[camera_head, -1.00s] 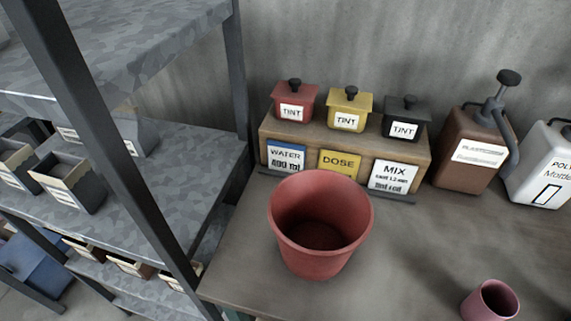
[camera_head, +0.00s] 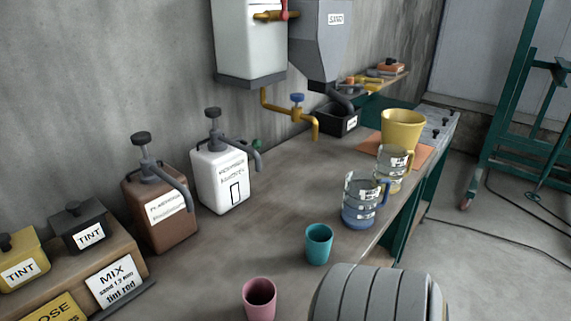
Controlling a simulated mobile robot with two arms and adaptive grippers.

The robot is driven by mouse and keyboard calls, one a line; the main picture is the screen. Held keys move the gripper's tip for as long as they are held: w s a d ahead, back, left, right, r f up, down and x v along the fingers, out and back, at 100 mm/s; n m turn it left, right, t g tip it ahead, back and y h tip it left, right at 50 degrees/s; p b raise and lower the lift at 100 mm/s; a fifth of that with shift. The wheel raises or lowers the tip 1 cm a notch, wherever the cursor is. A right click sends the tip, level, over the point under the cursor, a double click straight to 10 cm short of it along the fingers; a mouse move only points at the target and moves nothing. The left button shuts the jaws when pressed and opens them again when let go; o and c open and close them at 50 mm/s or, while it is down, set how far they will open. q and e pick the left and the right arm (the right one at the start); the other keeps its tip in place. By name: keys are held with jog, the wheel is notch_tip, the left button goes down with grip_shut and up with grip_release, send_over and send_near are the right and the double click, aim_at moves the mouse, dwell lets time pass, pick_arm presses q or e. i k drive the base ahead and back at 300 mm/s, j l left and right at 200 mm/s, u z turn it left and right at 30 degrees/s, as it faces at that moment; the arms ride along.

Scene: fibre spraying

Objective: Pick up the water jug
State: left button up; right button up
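A clear jug with a blue handle and blue lower part (camera_head: 359,206) stands upright on the workbench, right of centre and near its front edge. It looks like the water jug. A second clear jug with a yellow handle (camera_head: 391,170) stands just behind it. Neither of my grippers is in view. A grey ribbed part, which looks like one of my arm links, covers part of the bench front at the bottom.
A teal cup (camera_head: 318,245) and a pink cup (camera_head: 259,299) stand in front of the jugs on the workbench (camera_head: 275,205). A yellow bucket (camera_head: 402,130) is behind them. White (camera_head: 221,180) and brown (camera_head: 160,212) pump containers stand left. The bench middle is clear.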

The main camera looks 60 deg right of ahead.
aim_at(367, 198)
jog(key=z, duration=0.5)
jog(key=k+z, duration=0.1)
jog(key=z, duration=0.9)
jog(key=k+z, duration=0.1)
jog(key=z, duration=0.9)
jog(key=k, duration=0.05)
